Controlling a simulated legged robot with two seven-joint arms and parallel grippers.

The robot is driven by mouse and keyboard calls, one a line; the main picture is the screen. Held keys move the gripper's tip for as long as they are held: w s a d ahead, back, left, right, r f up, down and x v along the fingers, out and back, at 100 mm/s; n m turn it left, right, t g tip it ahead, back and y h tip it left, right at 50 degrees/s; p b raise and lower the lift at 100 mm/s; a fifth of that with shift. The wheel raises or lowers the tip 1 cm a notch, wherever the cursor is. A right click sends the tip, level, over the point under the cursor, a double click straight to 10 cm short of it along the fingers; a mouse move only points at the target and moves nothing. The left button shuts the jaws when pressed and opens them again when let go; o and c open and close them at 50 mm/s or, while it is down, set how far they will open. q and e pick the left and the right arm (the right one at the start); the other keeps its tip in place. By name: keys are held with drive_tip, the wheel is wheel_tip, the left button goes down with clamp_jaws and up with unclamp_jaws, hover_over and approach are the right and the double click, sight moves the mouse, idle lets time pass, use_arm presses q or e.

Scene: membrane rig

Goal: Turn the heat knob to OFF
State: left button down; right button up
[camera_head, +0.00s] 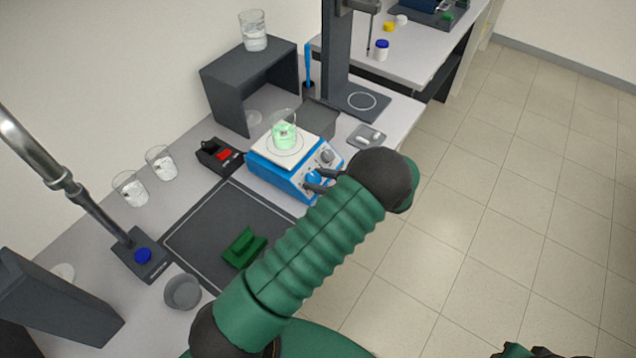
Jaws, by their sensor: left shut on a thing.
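The blue and white hotplate stirrer (263,173) stands on the bench with a glass beaker of pale green liquid (284,134) on its top plate. Its front panel has a blue knob (313,177) and a grey knob (327,157). I cannot read the labels, so I cannot tell which one sets the heat. My left gripper (316,181) reaches the front panel from the right, its dark fingers shut on the blue knob. The gripper and forearm hide part of the panel. A dark green part of mine shows at the bottom right edge, too cut off to read.
A black mat (208,229) with a green holder (243,247) lies left of my arm. A black box with a red part (221,156), two beakers (131,188), a grey bowl (182,292) and a dark shelf (225,97) stand around. Floor is clear to the right.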

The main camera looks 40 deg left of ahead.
use_arm(q)
drive_tip(key=shift+a+r+n+g+b, duration=0.15)
drive_tip(key=shift+n+g+b, duration=0.2)
drive_tip(key=shift+n, duration=0.45)
drive_tip(key=shift+r, duration=0.1)
drive_tip(key=c, duration=1.1)
unclamp_jaws()
drive_tip(key=shift+o, duration=1.4)
drive_tip(key=shift+s, duration=0.1)
